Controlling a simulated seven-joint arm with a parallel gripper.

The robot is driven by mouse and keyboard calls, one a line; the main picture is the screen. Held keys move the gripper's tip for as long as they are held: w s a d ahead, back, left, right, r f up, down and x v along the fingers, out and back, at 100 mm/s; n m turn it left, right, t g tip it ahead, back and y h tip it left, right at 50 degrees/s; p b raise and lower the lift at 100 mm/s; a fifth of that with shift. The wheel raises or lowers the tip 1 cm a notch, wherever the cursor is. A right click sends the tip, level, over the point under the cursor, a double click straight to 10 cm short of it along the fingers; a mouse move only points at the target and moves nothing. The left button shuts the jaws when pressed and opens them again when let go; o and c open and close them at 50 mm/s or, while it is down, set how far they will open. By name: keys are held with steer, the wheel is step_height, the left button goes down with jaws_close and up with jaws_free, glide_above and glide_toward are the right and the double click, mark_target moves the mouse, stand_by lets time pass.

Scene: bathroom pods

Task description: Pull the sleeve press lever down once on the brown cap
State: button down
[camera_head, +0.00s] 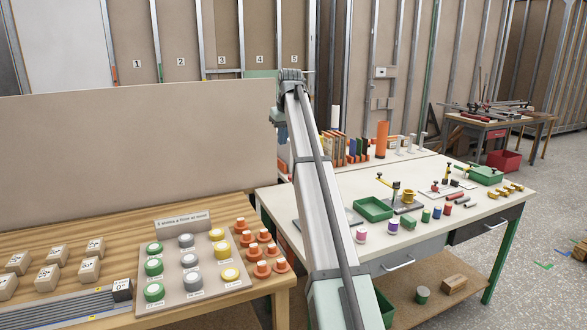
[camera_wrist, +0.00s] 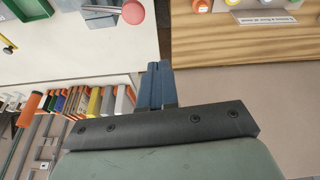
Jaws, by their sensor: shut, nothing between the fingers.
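My gripper (camera_head: 280,130) hangs at the far end of my raised arm, high above the back left of the white table. In the wrist view its two blue fingers (camera_wrist: 155,85) are together with nothing between them. A red-ball lever (camera_wrist: 132,12) on a thin rod lies over a pale device at the top of the wrist view, well apart from the fingers; it may be the sleeve press. My arm hides this place in the head view. Another small black-and-yellow device (camera_head: 396,190) stands right of the green tray. I cannot make out a brown cap.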

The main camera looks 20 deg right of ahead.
steer(key=shift+m+g, duration=0.3)
steer(key=shift+m, duration=0.2)
steer(key=s+d, duration=0.1)
steer(key=d+r, duration=0.1)
steer(key=s+d, duration=0.1)
steer(key=d, duration=0.1)
steer(key=shift+s+r, duration=0.3)
steer(key=shift+r, duration=0.1)
steer(key=x, duration=1.2)
steer(key=shift+s+f, duration=0.25)
steer(key=shift+f, duration=0.8)
steer(key=shift+a+f, duration=0.1)
